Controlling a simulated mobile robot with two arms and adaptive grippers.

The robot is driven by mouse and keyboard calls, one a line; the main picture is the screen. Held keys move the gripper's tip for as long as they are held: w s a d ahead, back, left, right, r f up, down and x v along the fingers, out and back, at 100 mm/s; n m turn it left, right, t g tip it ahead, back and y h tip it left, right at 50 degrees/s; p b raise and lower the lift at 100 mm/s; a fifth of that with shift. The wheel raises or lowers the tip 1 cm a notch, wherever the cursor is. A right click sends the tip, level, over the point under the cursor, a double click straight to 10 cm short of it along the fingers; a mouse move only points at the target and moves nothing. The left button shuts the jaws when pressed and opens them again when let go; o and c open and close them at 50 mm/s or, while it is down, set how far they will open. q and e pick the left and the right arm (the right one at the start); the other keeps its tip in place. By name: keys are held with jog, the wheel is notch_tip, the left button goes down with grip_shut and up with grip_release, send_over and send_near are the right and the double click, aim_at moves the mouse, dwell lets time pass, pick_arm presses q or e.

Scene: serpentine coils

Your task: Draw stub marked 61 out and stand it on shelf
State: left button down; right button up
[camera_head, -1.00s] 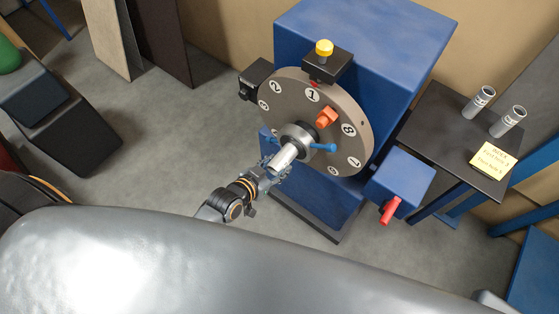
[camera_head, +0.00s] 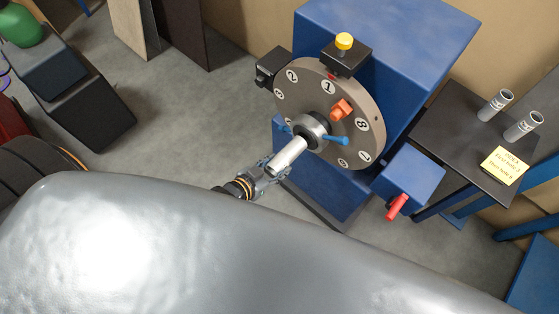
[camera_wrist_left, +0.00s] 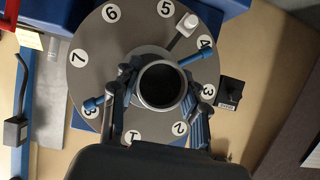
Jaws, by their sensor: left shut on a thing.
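A pale grey tube stub (camera_head: 288,156) sticks out of the hub (camera_head: 312,131) at the middle of the numbered disc (camera_head: 330,78). My left gripper (camera_head: 276,167) is shut on the stub's outer end. In the left wrist view the stub's dark open mouth (camera_wrist_left: 160,85) lies between the two fingers (camera_wrist_left: 160,100), facing the camera. No number on this stub is readable. A black shelf (camera_head: 440,125) stands at the right with two grey stubs (camera_head: 495,105) (camera_head: 523,126) upright on it; their labels are too small to read. My right gripper is not in view.
A bar with blue ends (camera_head: 334,141) crosses the hub close to my fingers. An orange block (camera_head: 342,108) sits on the disc. A blue box (camera_head: 409,175) with a red handle (camera_head: 397,207) stands between disc and shelf. A yellow note (camera_head: 505,166) lies on the shelf's front; bare top lies left of the stubs.

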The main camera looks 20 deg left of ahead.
pick_arm(q)
jog(key=shift+s+a+r+p, duration=0.1)
jog(key=shift+s+a+p, duration=0.1)
jog(key=shift+s, duration=0.35)
jog(key=shift+s+a+p, duration=0.1)
jog(key=shift+s+a, duration=0.1)
jog(key=shift+s, duration=0.35)
